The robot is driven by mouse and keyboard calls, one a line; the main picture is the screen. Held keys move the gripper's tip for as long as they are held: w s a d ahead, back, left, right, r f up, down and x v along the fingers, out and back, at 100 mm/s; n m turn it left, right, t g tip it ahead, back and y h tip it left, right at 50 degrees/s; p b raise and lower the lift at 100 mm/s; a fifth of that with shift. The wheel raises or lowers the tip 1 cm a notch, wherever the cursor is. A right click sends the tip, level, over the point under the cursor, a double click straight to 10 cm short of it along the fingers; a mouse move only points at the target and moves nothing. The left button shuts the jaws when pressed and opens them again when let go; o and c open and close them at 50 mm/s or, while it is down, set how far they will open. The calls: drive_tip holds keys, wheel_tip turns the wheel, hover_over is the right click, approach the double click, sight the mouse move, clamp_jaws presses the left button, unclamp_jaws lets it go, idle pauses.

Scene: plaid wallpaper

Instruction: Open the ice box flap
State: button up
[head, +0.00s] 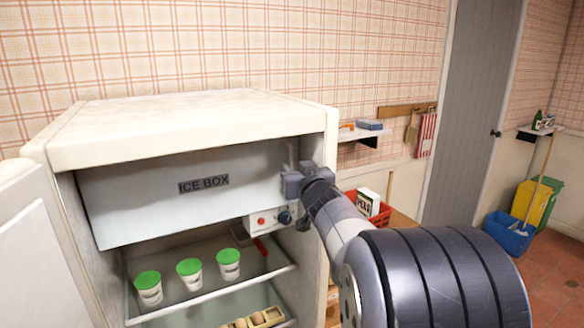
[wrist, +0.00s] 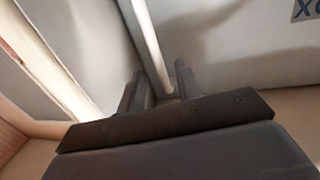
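The ice box flap (head: 150,195) is a pale grey panel labelled "ICE BOX" across the top of the open fridge. It hangs closed. A thin pale upright bar (head: 290,152) shows at its right end, and the wrist view shows it as a rod (wrist: 150,45) in front of the flap (wrist: 240,50). My gripper (head: 306,182) is at the flap's right end. In the wrist view its two dark fingers (wrist: 160,88) stand apart on either side of the rod's end. A small gap seems to show on the left; contact on the right is unclear.
The fridge (head: 190,125) has its door (head: 30,255) swung open at left. Below the flap are a control box (head: 270,221), green-lidded tubs (head: 189,272) on a shelf, and an egg tray (head: 255,319). A red basket (head: 378,214) stands at right.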

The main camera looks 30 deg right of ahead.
drive_tip(key=shift+w+d, duration=0.15)
drive_tip(key=shift+w, duration=0.7)
drive_tip(key=shift+c, duration=0.5)
clamp_jaws()
